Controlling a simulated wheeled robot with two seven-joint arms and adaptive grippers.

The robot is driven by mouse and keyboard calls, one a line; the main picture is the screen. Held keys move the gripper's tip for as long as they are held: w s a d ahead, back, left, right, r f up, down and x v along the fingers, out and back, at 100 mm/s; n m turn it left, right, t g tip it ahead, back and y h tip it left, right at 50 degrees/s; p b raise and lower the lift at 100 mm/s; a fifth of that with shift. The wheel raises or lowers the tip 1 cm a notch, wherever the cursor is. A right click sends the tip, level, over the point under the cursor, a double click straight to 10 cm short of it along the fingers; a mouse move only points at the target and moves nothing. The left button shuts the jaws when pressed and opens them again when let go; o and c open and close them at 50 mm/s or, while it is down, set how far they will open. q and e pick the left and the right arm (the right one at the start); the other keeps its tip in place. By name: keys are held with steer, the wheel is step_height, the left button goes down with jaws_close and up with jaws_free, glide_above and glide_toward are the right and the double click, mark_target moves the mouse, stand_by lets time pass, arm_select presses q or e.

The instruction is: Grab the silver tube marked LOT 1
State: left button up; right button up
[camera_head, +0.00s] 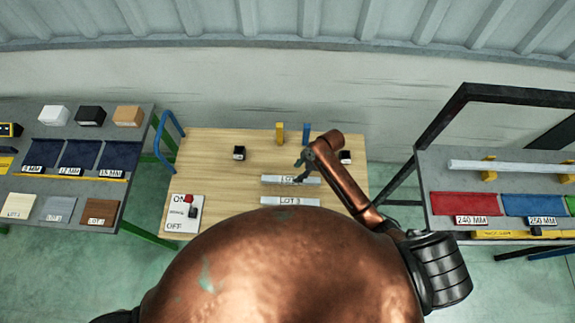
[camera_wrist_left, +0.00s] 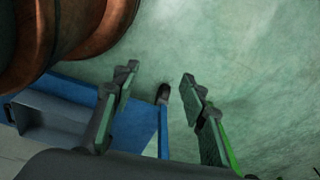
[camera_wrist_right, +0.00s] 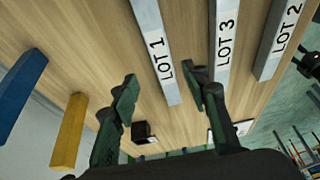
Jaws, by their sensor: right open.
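The silver tube marked LOT 1 (camera_wrist_right: 154,45) is a square bar on the wooden table; in the head view it is the farther bar (camera_head: 275,179), its label partly covered by my right gripper. My right gripper (camera_wrist_right: 163,85) is open, and the LOT 1 tube's near end shows between its fingers; I cannot tell the height gap. In the head view this gripper (camera_head: 303,170) is over the bar. The LOT 3 tube (camera_wrist_right: 229,25) lies beside it, and the LOT 2 tube (camera_wrist_right: 283,35) lies beyond. My left gripper (camera_wrist_left: 160,75) is open and empty, away from the tubes.
A yellow post (camera_head: 279,133) and a blue post (camera_head: 307,133) stand at the table's back. A dark block (camera_head: 239,152) and another (camera_head: 345,157) sit nearby. An ON/OFF switch panel (camera_head: 182,214) is at the left. Side benches hold samples. Blue structure (camera_wrist_left: 135,125) is near my left gripper.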

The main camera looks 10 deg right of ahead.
mark_target(292, 179)
steer(key=shift+w+f, duration=0.15)
steer(key=shift+a+f, duration=0.2)
steer(key=shift+f, duration=0.1)
steer(key=shift+s+a+f+p, duration=0.35)
steer(key=shift+s+f, duration=0.2)
steer(key=shift+f, duration=0.3)
arm_select(q)
steer(key=s, duration=0.6)
arm_select(e)
steer(key=shift+w+a+f, duration=0.15)
steer(key=shift+f, duration=0.25)
steer(key=shift+w+a+f, duration=0.1)
steer(key=shift+w+f, duration=0.05)
steer(key=shift+f, duration=0.25)
steer(key=shift+x, duration=1.15)
steer(key=shift+f, duration=0.3)
steer(key=shift+w, duration=0.2)
steer(key=shift+c, duration=0.8)
steer(key=shift+s, duration=0.15)
steer(key=c, duration=0.5)
steer(key=shift+c, duration=0.7)
steer(key=c, duration=0.3)
arm_select(q)
steer(key=shift+w+a+r, duration=0.1)
steer(key=shift+w+r, duration=0.15)
steer(key=shift+w, duration=0.75)
steer(key=shift+w+r, duration=0.25)
steer(key=shift+w, duration=0.7)
arm_select(e)
jaws_close()
